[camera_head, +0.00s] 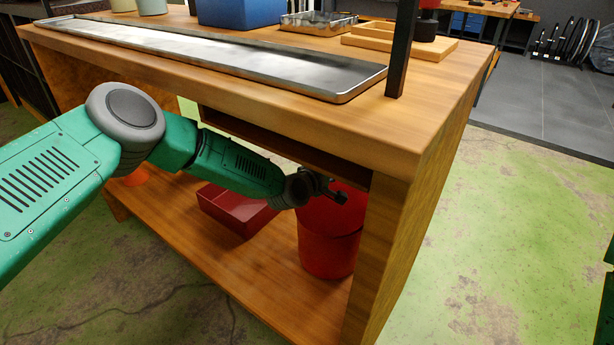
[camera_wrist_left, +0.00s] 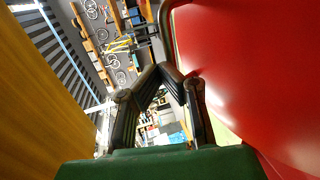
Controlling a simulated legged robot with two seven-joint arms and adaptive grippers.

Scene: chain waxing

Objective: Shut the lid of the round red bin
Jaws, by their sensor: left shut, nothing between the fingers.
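The round red bin (camera_head: 328,252) stands upright on the lower shelf at the right end of the workbench. A red part above its body, apparently the lid (camera_head: 352,204), looks raised; my gripper and the bench top partly hide it, so its exact angle is unclear. My left gripper (camera_head: 338,194) is shut and empty, at the upper part of the bin, under the bench top. In the left wrist view its fingers (camera_wrist_left: 160,74) meet, and a large smooth red surface (camera_wrist_left: 250,70) fills the right side close beside them. I cannot tell whether they touch. My right gripper is not in view.
The wooden bench top (camera_head: 420,105) overhangs the bin, and a side panel (camera_head: 400,240) stands close to its right. A red open box (camera_head: 235,208) sits left of the bin on the lower shelf (camera_head: 190,240). A long metal tray (camera_head: 220,50) lies on top.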

